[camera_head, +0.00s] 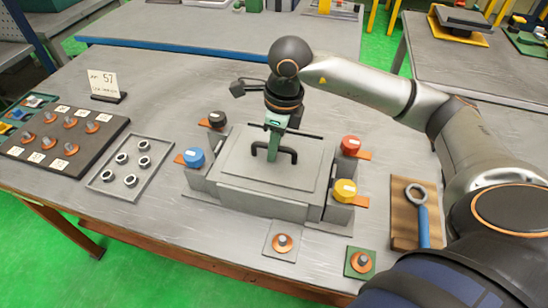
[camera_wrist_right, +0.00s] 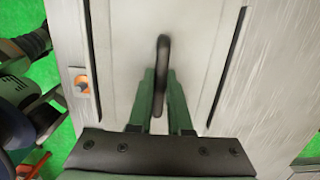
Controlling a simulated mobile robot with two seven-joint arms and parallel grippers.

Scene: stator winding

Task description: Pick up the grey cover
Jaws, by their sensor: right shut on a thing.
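The grey cover (camera_head: 290,175) is a flat slab with a black handle (camera_head: 291,155) on top, at the middle of the table in the head view. It lies over a stepped grey fixture; I cannot tell whether there is a gap beneath it. My right gripper (camera_head: 272,152) points down from above and is shut on the handle. In the right wrist view its green fingers (camera_wrist_right: 160,78) stand on either side of the dark handle (camera_wrist_right: 162,55), over the cover (camera_wrist_right: 205,50). My left gripper is not in view.
Black (camera_head: 217,119), blue (camera_head: 193,157), red (camera_head: 350,145) and yellow (camera_head: 344,190) knobs stand around the cover. A tray of rings (camera_head: 148,187) and a dark parts board (camera_head: 85,165) lie left. A blue-handled ring tool (camera_head: 422,222) lies right on a wooden board.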

